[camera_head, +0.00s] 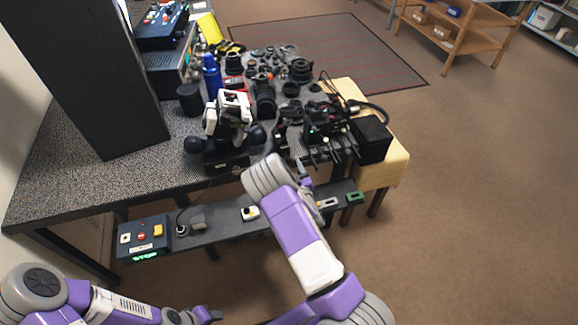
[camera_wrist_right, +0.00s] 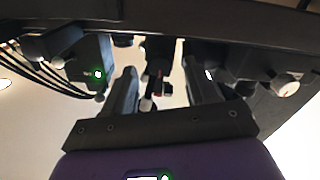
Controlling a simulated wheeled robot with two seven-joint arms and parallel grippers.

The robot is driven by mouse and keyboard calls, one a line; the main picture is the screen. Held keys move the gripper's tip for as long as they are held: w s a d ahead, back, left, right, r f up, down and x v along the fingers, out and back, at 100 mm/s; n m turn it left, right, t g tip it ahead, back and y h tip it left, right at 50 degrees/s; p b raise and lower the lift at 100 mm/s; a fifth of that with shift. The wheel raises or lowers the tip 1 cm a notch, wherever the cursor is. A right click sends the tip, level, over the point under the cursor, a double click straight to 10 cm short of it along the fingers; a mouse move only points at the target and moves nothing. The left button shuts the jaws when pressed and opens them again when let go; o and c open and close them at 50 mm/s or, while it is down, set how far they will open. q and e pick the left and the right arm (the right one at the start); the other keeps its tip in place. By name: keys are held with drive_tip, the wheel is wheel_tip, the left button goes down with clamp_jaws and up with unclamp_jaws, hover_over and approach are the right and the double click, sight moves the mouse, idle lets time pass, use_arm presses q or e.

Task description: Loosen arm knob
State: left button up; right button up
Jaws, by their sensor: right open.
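My right gripper (camera_wrist_right: 161,85) is open in the right wrist view, its two dark fingers pointing up at the underside of a dark rig (camera_wrist_right: 220,18). Between the fingertips, beyond them, hangs a small dark part with a red mark and a pale knob (camera_wrist_right: 167,88); nothing is visibly gripped. A round metal knob (camera_wrist_right: 286,84) sits at the right. I cannot tell which is the arm knob. In the head view, my right gripper (camera_head: 302,168) is partly hidden at the front edge of the black equipment (camera_head: 325,130). My left gripper (camera_head: 208,315) is low at the bottom, its jaws unclear.
A control shelf (camera_head: 225,232) with buttons runs along the front. A white and black device (camera_head: 230,115), a blue bottle (camera_head: 211,76) and several lenses crowd the table (camera_head: 75,165). A tall dark panel (camera_head: 88,70) stands left. Open floor (camera_head: 480,200) lies right.

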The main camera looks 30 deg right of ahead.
drive_tip(key=shift+w+d, duration=0.15)
drive_tip(key=shift+w, duration=0.55)
drive_tip(key=c, duration=1.1)
drive_tip(key=shift+o, duration=0.2)
